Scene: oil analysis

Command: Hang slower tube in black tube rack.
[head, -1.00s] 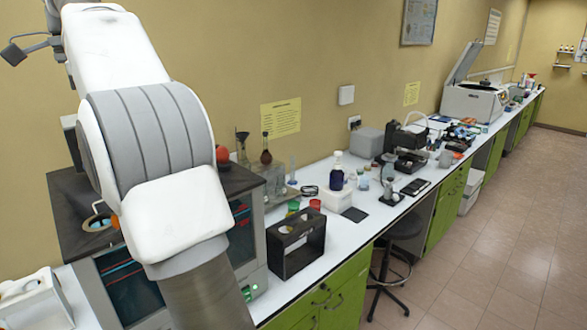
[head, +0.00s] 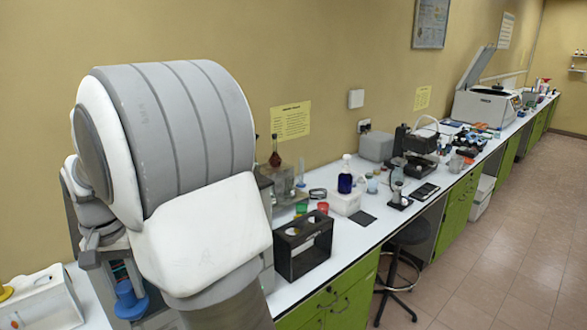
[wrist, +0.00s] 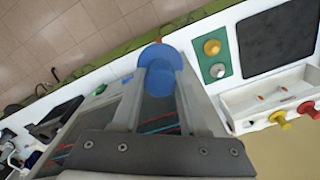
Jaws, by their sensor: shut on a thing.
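My gripper (wrist: 158,92) is shut on a tube with a wide blue top (wrist: 160,72). The blue top also shows in the head view (head: 130,302), below my gripper at lower left; the rest of the tube is hidden. The black tube rack (head: 304,246), a box-like frame with round holes in its top, stands on the bench right of my arm. My gripper is well to the left of the rack, apart from it.
A white rack (head: 45,302) with coloured stoppers stands at far left; it shows in the wrist view (wrist: 235,106) too. Red and green cups and a white box (head: 345,203) stand behind the black rack. A stool (head: 398,270) stands before the bench.

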